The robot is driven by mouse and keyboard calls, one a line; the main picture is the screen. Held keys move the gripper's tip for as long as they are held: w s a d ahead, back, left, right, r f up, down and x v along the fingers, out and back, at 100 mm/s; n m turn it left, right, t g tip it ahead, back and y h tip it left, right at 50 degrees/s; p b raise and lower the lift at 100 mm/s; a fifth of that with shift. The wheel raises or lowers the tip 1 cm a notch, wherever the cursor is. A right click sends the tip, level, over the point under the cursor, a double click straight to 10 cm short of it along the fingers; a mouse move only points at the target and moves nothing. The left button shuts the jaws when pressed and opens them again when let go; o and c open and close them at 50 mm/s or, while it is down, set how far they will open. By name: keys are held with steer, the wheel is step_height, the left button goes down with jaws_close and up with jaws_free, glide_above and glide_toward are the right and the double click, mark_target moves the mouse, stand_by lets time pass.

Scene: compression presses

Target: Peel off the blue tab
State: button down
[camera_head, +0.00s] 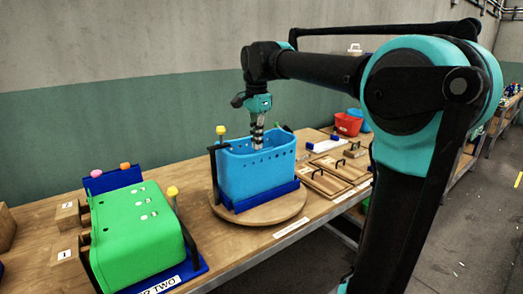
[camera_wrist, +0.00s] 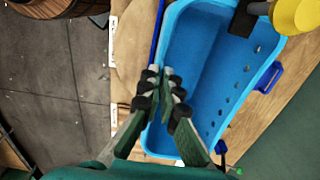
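A light blue bin (camera_head: 258,172) with a row of holes stands on a round wooden board (camera_head: 283,212), held in a darker blue base (camera_head: 268,197). In the wrist view the bin (camera_wrist: 205,60) fills the middle. A dark blue tab-like piece (camera_wrist: 268,78) sticks out at its right side; I cannot tell whether it is the task's tab. My gripper (camera_head: 257,146) points down over the bin's opening. In the wrist view its fingertips (camera_wrist: 160,70) are close together near the bin's left edge, with nothing clearly seen between them. Contact with the bin cannot be told.
A yellow-knobbed post (camera_head: 220,131) with a dark arm stands at the bin's left. A green box (camera_head: 135,235) is on the left. Wooden boards with black handles (camera_head: 325,180) and a red bin (camera_head: 348,124) lie to the right. The bench's front edge is close to the round board.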

steer(key=shift+r, duration=0.4)
steer(key=shift+r, duration=2.6)
